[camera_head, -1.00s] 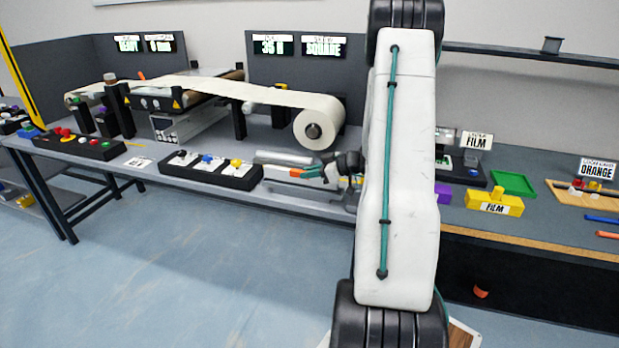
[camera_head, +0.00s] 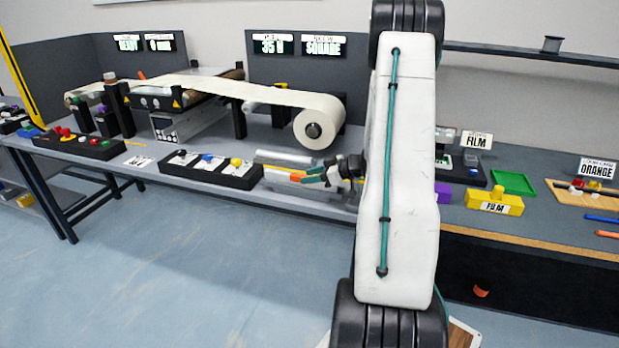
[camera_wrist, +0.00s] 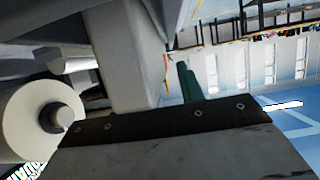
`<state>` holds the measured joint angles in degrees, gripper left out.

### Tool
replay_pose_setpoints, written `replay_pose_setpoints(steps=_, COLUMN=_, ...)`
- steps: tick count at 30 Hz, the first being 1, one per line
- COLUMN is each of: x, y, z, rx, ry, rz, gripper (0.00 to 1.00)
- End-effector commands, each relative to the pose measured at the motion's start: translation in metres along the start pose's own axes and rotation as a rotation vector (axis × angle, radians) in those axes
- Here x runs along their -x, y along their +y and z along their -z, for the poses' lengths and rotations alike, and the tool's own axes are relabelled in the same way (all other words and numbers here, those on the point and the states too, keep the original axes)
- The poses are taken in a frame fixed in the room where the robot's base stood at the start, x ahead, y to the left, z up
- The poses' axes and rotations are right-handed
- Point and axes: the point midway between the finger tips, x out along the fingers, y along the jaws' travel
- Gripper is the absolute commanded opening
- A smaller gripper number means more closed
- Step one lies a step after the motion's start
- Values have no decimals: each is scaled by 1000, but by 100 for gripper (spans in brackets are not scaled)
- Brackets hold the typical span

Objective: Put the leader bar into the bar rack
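My gripper (camera_head: 312,175) is at the right side of the picture's middle in the head view, low over the front of the bench. Its teal fingers point left, with orange at the tip; whether they are open or hold anything is too small to tell. A pale silvery bar-like piece (camera_head: 285,157) lies just behind the fingers; I cannot tell if it is the leader bar. In the wrist view one teal finger (camera_wrist: 188,82) shows behind a dark bolted strip. I cannot make out the bar rack for sure; my arm hides part of the bench.
A white film roll (camera_head: 318,122) hangs behind my gripper; it also shows in the wrist view (camera_wrist: 28,118). A black button box (camera_head: 210,170) stands left of the fingers. The floor in front is clear.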

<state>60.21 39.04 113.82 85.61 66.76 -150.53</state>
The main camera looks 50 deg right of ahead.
Motion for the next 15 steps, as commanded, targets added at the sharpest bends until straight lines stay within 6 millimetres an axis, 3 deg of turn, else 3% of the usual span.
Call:
replay_pose_setpoints(steps=9, x=68, y=1, z=0, rx=-1, ry=0, rz=-5, gripper=38)
replay_pose_setpoints(steps=15, x=100, y=1, z=0, rx=0, ry=1, rz=-3, gripper=38)
